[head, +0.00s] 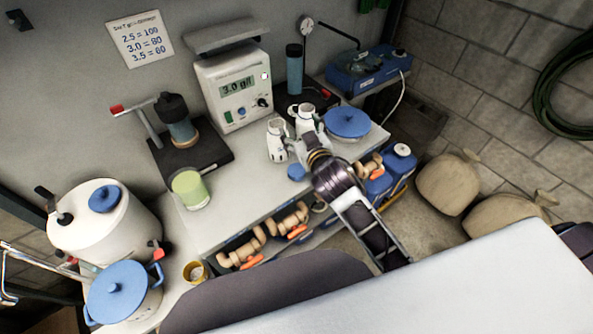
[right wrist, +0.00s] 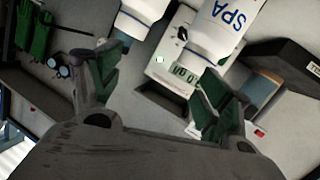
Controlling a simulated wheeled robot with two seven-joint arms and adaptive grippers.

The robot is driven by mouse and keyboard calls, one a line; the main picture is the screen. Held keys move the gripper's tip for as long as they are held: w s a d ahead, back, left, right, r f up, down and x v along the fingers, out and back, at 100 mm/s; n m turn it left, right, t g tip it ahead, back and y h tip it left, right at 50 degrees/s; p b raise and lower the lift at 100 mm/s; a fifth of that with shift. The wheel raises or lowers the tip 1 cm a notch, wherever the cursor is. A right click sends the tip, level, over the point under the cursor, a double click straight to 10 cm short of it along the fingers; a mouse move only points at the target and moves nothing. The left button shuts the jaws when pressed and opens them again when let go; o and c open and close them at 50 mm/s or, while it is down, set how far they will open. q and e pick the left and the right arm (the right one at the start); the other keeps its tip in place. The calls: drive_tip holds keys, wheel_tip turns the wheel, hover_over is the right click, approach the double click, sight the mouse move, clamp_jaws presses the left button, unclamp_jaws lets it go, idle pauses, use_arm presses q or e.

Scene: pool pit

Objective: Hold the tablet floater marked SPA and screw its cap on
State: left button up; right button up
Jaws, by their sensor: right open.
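Two white bottle-shaped floaters stand on the bench in the head view, a left one (head: 277,141) and a right one (head: 305,117). In the right wrist view one floater (right wrist: 222,28) is marked SPA; another white one (right wrist: 148,10) is beside it. The lettering is unreadable in the head view. A small blue round cap (head: 296,172) lies near the bench's front edge. My right gripper (head: 304,148) is at the floaters, partly covering them; its fingers (right wrist: 163,88) are spread and empty in the right wrist view. My left gripper is out of view.
Shelves below the bench (head: 228,218) hold valves (head: 290,220). The bench between cup and floaters is clear.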

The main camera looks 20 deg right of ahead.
drive_tip(key=a+r+n+t+y, duration=0.4)
drive_tip(key=a+r+n+y, duration=0.65)
drive_tip(key=r, duration=0.65)
drive_tip(key=s+a+n+g+y, duration=0.4)
drive_tip(key=a+n+g+y, duration=0.1)
drive_tip(key=a+n+g, duration=0.3)
drive_tip(key=s+a+n+g+y, duration=0.4)
drive_tip(key=a+n+g+y, duration=0.1)
drive_tip(key=a+n+g, duration=0.25)
drive_tip(key=s+d+f+n+g+h, duration=0.1)
drive_tip(key=d+f+n+g+h, duration=0.15)
drive_tip(key=f+h, duration=0.35)
drive_tip(key=d+f+n+g+h, duration=0.25)
drive_tip(key=f+h, duration=0.25)
drive_tip(key=f, duration=0.3)
drive_tip(key=w+d+f+m+h, duration=0.1)
drive_tip(key=w+d+m+h, duration=0.1)
drive_tip(key=d+h, duration=0.3)
drive_tip(key=w+d+f+m+h, duration=0.2)
drive_tip(key=w+d+h, duration=0.2)
drive_tip(key=d, duration=1)
drive_tip(key=shift+w+d+t+h, duration=0.15)
drive_tip(key=shift+w+t+h, duration=0.2)
drive_tip(key=shift+t, duration=0.1)
